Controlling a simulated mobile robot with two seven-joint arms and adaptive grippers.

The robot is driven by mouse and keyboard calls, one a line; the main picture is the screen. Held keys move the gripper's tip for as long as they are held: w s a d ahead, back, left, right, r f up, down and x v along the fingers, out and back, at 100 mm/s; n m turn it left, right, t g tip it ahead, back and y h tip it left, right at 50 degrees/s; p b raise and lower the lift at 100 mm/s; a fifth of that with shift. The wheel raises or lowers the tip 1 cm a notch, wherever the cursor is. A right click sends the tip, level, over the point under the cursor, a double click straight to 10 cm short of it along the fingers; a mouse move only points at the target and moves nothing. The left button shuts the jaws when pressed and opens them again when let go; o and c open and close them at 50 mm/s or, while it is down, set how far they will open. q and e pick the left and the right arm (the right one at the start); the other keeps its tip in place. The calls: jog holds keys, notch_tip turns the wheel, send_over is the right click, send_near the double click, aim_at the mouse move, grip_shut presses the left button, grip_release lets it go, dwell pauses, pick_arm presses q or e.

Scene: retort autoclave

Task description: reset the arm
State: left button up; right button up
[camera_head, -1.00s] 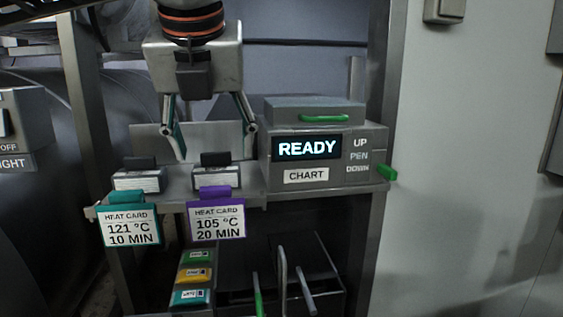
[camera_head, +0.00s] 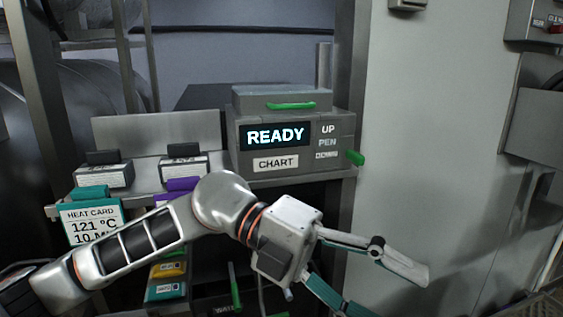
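My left arm comes in from the lower left, and its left gripper (camera_head: 385,296) is at the bottom right of centre. Its two fingers are spread wide with nothing between them, and they point to the lower right. One finger runs off the bottom edge. The gripper is in front of and below the chart recorder (camera_head: 285,122), which shows READY, and appears apart from it. The arm hides most of the purple heat card (camera_head: 184,185) and part of the teal heat card (camera_head: 90,213). My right gripper is not in view.
Two small boxes with black tops, left (camera_head: 103,175) and right (camera_head: 184,168), stand on the shelf. A green pen lever (camera_head: 355,158) sticks out at the recorder's right. Coloured blocks (camera_head: 167,270) are below. A plain grey wall (camera_head: 430,150) lies to the right.

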pick_arm(q)
jog(key=w+a+n+t+h, duration=0.3)
jog(key=w+n+t+h, duration=0.55)
jog(key=n+h, duration=0.25)
jog(key=w+a+f+n+t+y, duration=0.5)
jog(key=a+f+n+t, duration=0.1)
jog(key=f+n+t, duration=0.25)
jog(key=w+a+f+n+t+y, duration=0.4)
jog(key=a+f+n+t+y, duration=0.1)
jog(key=f+n+t, duration=0.35)
jog(key=a+f+n+y, duration=0.5)
jog(key=f, duration=0.5)
jog(key=s+a+f+n+g+y, duration=0.1)
jog(key=s+a+f+g+y, duration=0.1)
jog(key=s+a+f, duration=0.2)
jog(key=s+a+f+n+g+y, duration=0.1)
jog(key=s+a+f+g+y, duration=0.1)
jog(key=s+a+f, duration=0.3)
jog(key=s+a+f+n+g+y, duration=0.2)
jog(key=s+f, duration=0.8)
jog(key=f, duration=0.7)
jog(key=shift+s+a+g+y, duration=0.2)
jog(key=shift+a+g+y, duration=0.1)
jog(key=shift+a+g, duration=0.75)
